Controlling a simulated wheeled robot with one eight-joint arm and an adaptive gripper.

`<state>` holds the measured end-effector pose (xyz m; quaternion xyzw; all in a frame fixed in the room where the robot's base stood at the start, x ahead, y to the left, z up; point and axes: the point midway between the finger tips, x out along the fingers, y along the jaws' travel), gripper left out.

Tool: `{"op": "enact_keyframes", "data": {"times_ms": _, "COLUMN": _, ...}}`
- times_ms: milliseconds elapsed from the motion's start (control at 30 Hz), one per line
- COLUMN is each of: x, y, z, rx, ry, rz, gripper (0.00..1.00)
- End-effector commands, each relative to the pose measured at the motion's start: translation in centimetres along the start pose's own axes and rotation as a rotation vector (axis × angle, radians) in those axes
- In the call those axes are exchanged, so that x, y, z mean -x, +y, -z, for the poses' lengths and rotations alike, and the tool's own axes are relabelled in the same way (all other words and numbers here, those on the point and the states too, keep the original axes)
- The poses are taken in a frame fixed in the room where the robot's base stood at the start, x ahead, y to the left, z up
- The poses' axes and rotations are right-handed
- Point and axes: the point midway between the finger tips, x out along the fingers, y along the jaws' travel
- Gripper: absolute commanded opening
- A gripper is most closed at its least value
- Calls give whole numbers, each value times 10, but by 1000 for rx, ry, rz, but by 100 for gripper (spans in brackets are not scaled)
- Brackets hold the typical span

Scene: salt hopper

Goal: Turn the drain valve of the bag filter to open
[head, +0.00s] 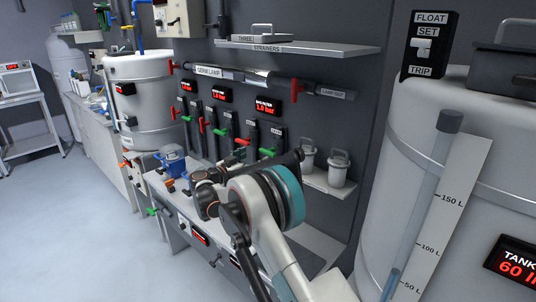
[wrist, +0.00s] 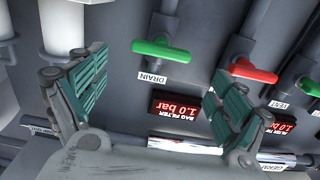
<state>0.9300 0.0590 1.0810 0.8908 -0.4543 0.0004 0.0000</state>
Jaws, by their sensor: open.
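The drain valve has a green lever handle (wrist: 163,50) in the wrist view, lying crosswise to its grey vertical pipe, with a "DRAIN" label beside it. The bag filter's red display (wrist: 175,107) reads 1.0 bar. In the head view the handle (head: 268,152) shows low on the panel, under the bag filter display (head: 264,107), just beyond my arm. My gripper (wrist: 158,82) is open and empty, its green-padded fingers spread to either side of the handle in the picture. No contact with it shows. My arm mostly hides the gripper in the head view.
A red lever handle (wrist: 252,71) is close to the right finger in the wrist view. Another green handle (wrist: 308,86) lies further right. White canisters (head: 338,168) stand on a low shelf right of the drain in the head view. A large tank (head: 460,170) is at the right.

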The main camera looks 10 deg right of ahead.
Motion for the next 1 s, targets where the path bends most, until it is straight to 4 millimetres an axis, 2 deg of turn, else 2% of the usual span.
{"op": "enact_keyframes", "data": {"times_ms": 200, "x": -44, "y": 0, "z": -2, "rx": 0, "ry": 0, "rz": -1, "gripper": 91}}
{"op": "enact_keyframes", "data": {"times_ms": 400, "x": -70, "y": 0, "z": -1, "rx": 1, "ry": -1, "rz": 0, "gripper": 91}}
{"op": "enact_keyframes", "data": {"times_ms": 600, "x": -79, "y": 0, "z": 0, "rx": 1, "ry": -1, "rz": 1, "gripper": 91}}
{"op": "enact_keyframes", "data": {"times_ms": 867, "x": -80, "y": 0, "z": 0, "rx": 1, "ry": -1, "rz": 1, "gripper": 91}}
{"op": "enact_keyframes", "data": {"times_ms": 1000, "x": -80, "y": 0, "z": 0, "rx": 1, "ry": -1, "rz": 1, "gripper": 59}}
